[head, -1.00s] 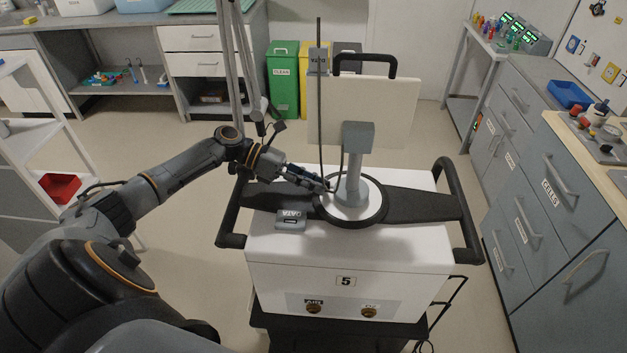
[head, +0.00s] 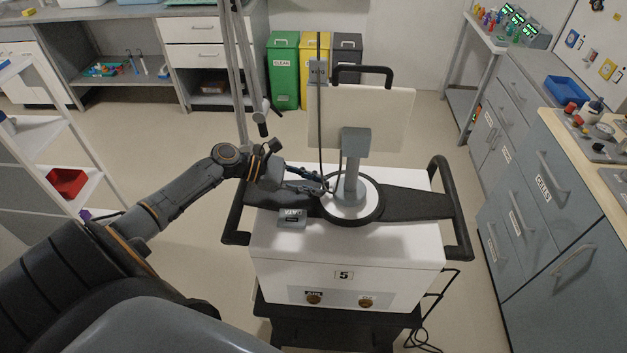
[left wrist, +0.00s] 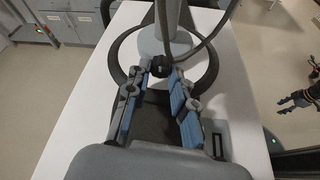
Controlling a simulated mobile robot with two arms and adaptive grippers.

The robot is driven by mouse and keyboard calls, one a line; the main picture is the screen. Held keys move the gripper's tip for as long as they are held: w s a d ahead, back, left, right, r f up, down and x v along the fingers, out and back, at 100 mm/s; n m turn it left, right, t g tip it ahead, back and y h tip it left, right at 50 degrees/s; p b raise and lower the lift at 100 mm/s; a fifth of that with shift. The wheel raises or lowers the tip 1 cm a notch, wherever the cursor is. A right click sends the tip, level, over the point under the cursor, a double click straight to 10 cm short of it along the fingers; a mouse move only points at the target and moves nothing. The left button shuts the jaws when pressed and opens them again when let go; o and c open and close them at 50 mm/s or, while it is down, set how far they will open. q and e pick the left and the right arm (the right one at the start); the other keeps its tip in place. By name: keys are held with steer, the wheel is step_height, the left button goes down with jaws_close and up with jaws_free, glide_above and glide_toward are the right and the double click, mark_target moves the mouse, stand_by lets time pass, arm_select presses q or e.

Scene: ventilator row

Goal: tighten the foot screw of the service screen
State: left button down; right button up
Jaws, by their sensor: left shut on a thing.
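The service screen (head: 362,118) stands on a grey post with a round white foot (head: 368,193) inside a black ring on the white cart top. The foot screw, a small dark knob (left wrist: 162,67), shows at the near side of the foot in the left wrist view. My left gripper (head: 324,187) reaches in from the left at the foot; in the wrist view its fingertips (left wrist: 161,72) are shut on the knob. The knob is hardly visible in the head view. What seems my right gripper (left wrist: 284,106) hangs apart from the cart, open and empty.
The cart (head: 345,250) has black side handles (head: 458,205). A dark cable (head: 320,120) hangs close by the post and gripper. A small grey device (head: 292,218) lies on the cart's left.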

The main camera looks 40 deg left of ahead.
stand_by(0.3)
arm_select(q)
steer(key=c, duration=1.1)
jaws_free()
steer(key=v, duration=1.2)
steer(key=shift+s, duration=0.1)
